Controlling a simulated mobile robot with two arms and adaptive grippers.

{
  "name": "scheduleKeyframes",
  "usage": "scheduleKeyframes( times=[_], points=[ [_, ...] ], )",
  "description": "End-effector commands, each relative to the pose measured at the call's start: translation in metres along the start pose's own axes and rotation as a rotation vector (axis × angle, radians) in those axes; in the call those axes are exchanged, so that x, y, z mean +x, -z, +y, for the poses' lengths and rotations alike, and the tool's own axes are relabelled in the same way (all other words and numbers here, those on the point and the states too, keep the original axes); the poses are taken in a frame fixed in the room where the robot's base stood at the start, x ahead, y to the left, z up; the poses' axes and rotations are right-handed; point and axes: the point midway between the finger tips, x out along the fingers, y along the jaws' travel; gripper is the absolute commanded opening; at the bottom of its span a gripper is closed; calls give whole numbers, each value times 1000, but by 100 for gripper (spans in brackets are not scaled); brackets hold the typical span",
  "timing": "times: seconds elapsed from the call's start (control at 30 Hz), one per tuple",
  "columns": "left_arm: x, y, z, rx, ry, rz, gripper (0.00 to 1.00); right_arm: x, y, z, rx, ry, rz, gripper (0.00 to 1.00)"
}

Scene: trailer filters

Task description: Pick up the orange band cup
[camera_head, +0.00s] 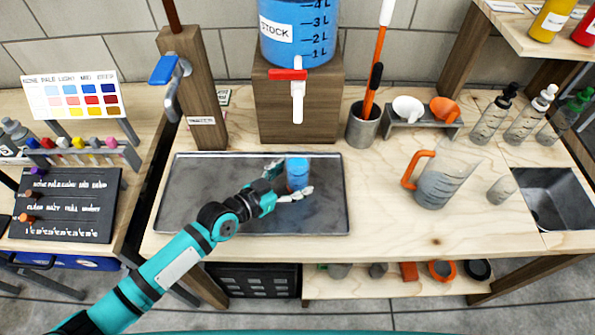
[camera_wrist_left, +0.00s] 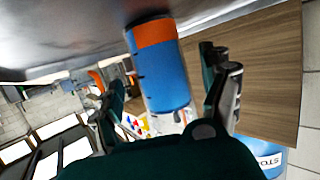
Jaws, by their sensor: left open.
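The orange band cup (camera_head: 297,172) stands upright on the dark metal tray (camera_head: 190,205), near its right part. It looks blue in the head view, where its lower part is partly hidden by my gripper. In the left wrist view the cup (camera_wrist_left: 160,75) shows a blue body and an orange band at the end by the tray. My left gripper (camera_head: 288,181) is open, with a finger on either side of the cup. I cannot tell whether the fingers touch it. My right gripper is not in view.
A wooden stand (camera_head: 265,105) with the blue STOCK tank (camera_head: 300,30) and its tap (camera_head: 297,95) is behind the tray. A wooden post (camera_head: 195,95) stands at the back left. A jug with an orange handle (camera_head: 440,180) is to the right. Bare bench lies between tray and jug.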

Motion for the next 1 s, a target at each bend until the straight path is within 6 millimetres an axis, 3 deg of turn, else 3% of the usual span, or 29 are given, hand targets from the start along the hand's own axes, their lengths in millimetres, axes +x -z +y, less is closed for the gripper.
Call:
scheduleKeyframes(
  times=[0.2,0.47,1.0],
  points=[
    [25,0,-1,1,0,0,80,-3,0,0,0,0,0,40],
    [26,0,-1,1,0,0,79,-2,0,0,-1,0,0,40],
    [26,1,-1,1,1,2,8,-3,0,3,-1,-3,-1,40]
  ],
)
